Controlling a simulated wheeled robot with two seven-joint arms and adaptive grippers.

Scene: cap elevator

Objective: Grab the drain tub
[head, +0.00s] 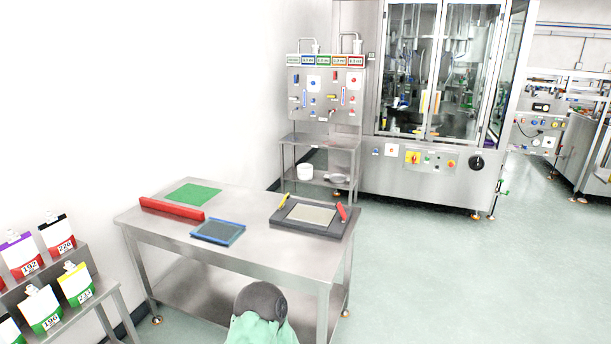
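A small white round tub (305,171), which looks like the drain tub, stands on the lower shelf of a steel stand (318,142) against the back wall. It is upright, and nothing visible holds it. It is small in the head view, so I cannot see inside it. Neither of my grippers shows in the head view.
A steel table (250,256) stands in front, bearing a red bar (172,208), green sheet (194,193), blue tray (217,231) and dark framed panel (310,216). A shallow metal dish (338,178) is beside the tub. Floor (450,285) at right is clear.

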